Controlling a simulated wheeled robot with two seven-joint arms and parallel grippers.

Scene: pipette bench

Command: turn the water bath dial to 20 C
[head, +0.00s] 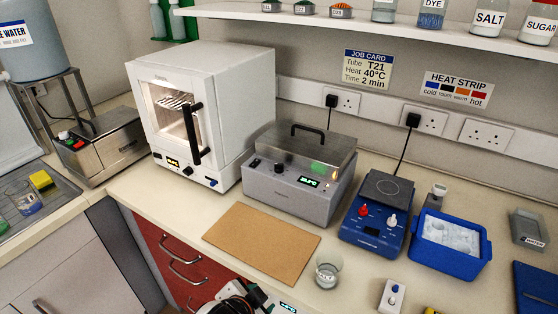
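The water bath (295,197) is a grey box with a clear lid and a black handle on top. It stands on the bench in the middle of the head view. A black dial (280,167) sits on its front panel, left of a small lit green display (309,182). The digits and the dial marks are too small to read. A green item shows through the lid. No gripper is at the dial. Neither gripper's fingers can be made out. Dark and white machinery with cables is cut off at the bottom edge.
A brown board (262,243) lies in front of the bath, with a glass beaker (328,270) to its right. A white oven (205,115) stands left of the bath. A blue hotplate (377,215) and a blue ice tub (449,261) stand to the right.

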